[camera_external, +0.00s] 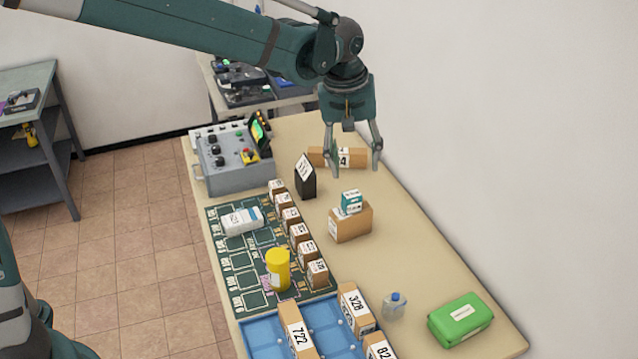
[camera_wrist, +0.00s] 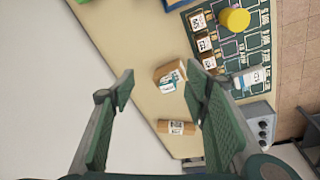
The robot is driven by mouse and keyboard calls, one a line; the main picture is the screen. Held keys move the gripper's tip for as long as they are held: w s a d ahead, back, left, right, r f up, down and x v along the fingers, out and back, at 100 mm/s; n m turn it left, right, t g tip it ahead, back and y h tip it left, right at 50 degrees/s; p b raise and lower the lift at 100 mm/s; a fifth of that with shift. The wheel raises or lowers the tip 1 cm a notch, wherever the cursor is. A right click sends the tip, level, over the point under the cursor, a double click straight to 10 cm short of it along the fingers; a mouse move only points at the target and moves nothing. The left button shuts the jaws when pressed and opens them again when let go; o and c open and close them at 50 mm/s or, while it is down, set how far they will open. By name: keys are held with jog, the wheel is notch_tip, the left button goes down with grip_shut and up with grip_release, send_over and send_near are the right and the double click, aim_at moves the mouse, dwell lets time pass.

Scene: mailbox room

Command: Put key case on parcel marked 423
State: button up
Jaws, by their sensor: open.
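My gripper (camera_external: 356,166) is open and empty above the back half of the table; its two fingers also show in the wrist view (camera_wrist: 160,92). Below and in front of it stands a brown parcel (camera_external: 351,224) with a small teal and white box (camera_external: 351,202) on top. The pair also shows between the fingers in the wrist view, parcel (camera_wrist: 164,70) and box (camera_wrist: 170,83). Another brown parcel (camera_external: 322,153), its label partly hidden by a finger and ending in 4, lies behind. I cannot read 423 on any parcel. No object is clearly identifiable as the key case.
A green case (camera_external: 461,319) and a small bottle (camera_external: 394,305) are at front right. A black labelled box (camera_external: 305,180), grey control box (camera_external: 231,163), yellow cylinder (camera_external: 278,270), several small parcels and a blue tray (camera_external: 262,336) line the left. Table right of the middle parcel is clear.

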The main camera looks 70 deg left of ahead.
jog(key=s+d+r+m+t, duration=0.1)
jog(key=s+d+r+m, duration=0.2)
jog(key=s+d+r, duration=0.35)
jog(key=s+d+f+m+t, duration=0.1)
jog(key=s+d+m+t, duration=0.1)
jog(key=s+d+m, duration=0.3)
jog(key=s+d+f+m+t, duration=0.2)
jog(key=s+d+m, duration=0.3)
jog(key=s+d, duration=0.8)
jog(key=s, duration=0.7)
jog(key=shift+d+f+h, duration=0.15)
jog(key=shift+d+h, duration=0.15)
jog(key=shift+d, duration=0.05)
